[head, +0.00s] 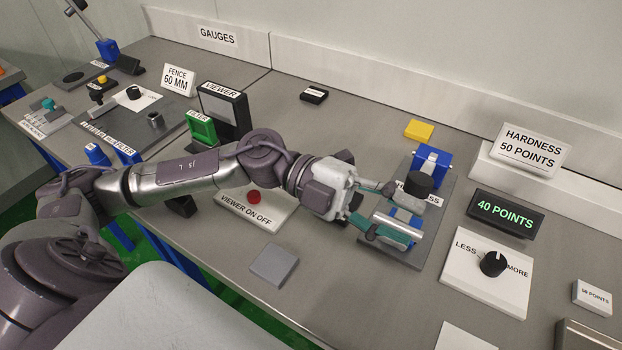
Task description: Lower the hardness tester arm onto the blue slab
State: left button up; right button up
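The hardness tester (432,158) stands right of centre on a grey base plate, with a blue post at the back and a black cylinder in front of it. A silver bar (399,224) lies between my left gripper's fingers, in front of the black cylinder; it looks like part of the tester arm. A blue piece, probably the blue slab (404,213), shows partly beside the bar. My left gripper (405,218) reaches over the base with its teal-padded fingers spread to either side of the bar. Contact cannot be made out. My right gripper is out of view.
A display (505,214) reads 40 points; a sign (530,148) reads hardness 50 points. A less/more knob (493,263) sits at the right. A yellow block (419,130) lies behind the tester, a grey block (274,264) in front of my arm. The viewer panel (256,208) has a red button.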

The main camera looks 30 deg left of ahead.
pick_arm(q)
jog(key=shift+w+a+f+b, duration=0.15)
jog(key=shift+a+b, duration=0.15)
jog(key=shift+a, duration=0.45)
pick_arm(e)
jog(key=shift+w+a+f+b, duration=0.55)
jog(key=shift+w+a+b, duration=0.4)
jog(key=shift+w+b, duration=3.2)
pick_arm(q)
jog(key=a+b, duration=0.2)
jog(key=a, duration=1)
jog(key=shift+a+b, duration=0.25)
jog(key=shift+b, duration=0.15)
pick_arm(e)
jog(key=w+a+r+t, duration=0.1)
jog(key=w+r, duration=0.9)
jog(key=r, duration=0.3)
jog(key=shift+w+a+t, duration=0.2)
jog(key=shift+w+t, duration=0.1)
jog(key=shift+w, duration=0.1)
